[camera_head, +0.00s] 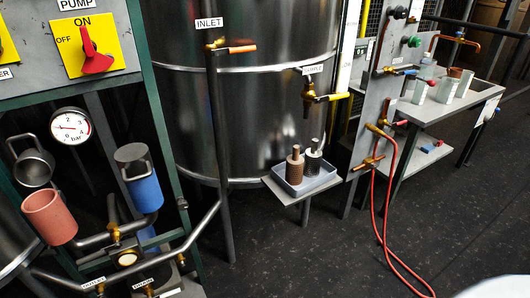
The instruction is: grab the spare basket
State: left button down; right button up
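Two small cylinders with knobbed tops stand upright in a grey tray (304,188) on a small shelf in front of the steel tank. The left one is a brown cylinder (294,172) with a pale, brass-coloured top. The right one is a grey cylinder (313,162), close behind it. They look like baskets, but no label shows which is the spare. At left, a red pot (49,216) has a dark lid (33,166) with a handle beside it. Neither gripper is in view.
A sample tap (309,96) hangs above the tray. A metal post (218,130) and pipe (195,230) stand left of it. A red hose (386,215) hangs at right, near a side table (440,108).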

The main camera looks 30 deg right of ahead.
aim_at(313, 157)
jog(key=z, duration=0.2)
jog(key=i, duration=1.05)
jog(key=z, duration=0.65)
